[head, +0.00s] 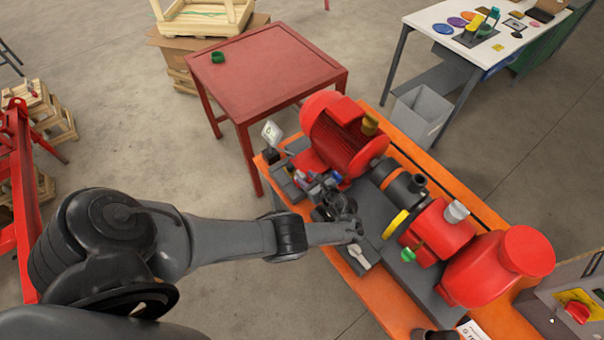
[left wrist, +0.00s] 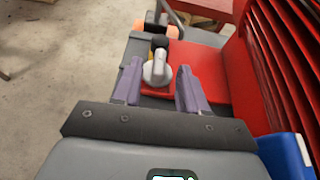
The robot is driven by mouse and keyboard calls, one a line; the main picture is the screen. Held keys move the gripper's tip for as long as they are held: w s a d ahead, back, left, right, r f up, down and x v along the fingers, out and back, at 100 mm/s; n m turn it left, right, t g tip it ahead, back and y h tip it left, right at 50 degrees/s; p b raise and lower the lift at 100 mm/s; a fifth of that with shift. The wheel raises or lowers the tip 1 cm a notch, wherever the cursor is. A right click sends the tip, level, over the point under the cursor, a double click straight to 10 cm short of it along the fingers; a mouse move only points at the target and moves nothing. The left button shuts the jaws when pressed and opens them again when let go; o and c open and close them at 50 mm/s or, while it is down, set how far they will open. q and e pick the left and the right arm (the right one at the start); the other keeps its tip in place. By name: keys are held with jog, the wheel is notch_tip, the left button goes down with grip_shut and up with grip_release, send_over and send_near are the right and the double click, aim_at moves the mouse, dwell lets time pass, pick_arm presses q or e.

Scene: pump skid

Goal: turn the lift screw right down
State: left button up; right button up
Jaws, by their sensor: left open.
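In the left wrist view a pale grey knob with a short upright stem (left wrist: 154,73), which looks like the lift screw, stands at a red base beside the red motor. My left gripper (left wrist: 160,67) is open, with its two purple-grey fingers on either side of the knob in that view. I cannot tell whether they touch it. In the head view the left gripper (head: 316,184) is beside the near side of the red motor (head: 345,138), and the screw cannot be made out among the small parts there. My right gripper is not in view.
A blue block (left wrist: 285,157) is close on the right. A red table (head: 265,72) stands behind; open floor lies left.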

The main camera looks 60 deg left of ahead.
pick_arm(q)
jog(key=p+v, duration=0.1)
jog(key=v, duration=0.5)
dwell(0.4)
